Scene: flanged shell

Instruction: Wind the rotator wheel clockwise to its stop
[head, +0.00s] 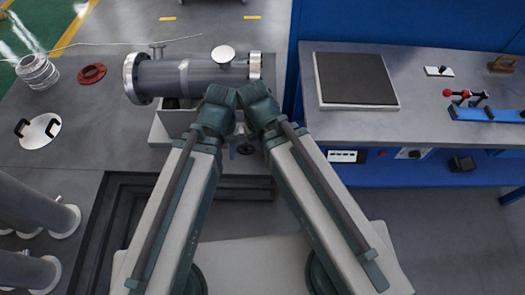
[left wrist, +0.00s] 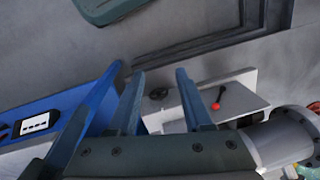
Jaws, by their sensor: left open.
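The rotator wheel (left wrist: 158,94) is a small dark wheel on the pale rotator base (left wrist: 240,92). In the left wrist view it appears between the fingers of my left gripper (left wrist: 159,76), which is open and empty. I cannot tell how far the fingers are from it. A red-knobbed lever (left wrist: 216,105) stands on the base, beside the right finger. In the head view the wheel (head: 246,149) shows small and dark below my arm joints. The grey flanged shell (head: 165,78) lies horizontally above the base. My arms hide part of the base and both grippers there.
A blue bench at right carries a dark square pad (head: 356,80) and a blue fixture with red knobs (head: 470,98). On the grey surface at left lie a red ring (head: 91,74), a silver coil (head: 37,72) and a white disc cover (head: 40,131).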

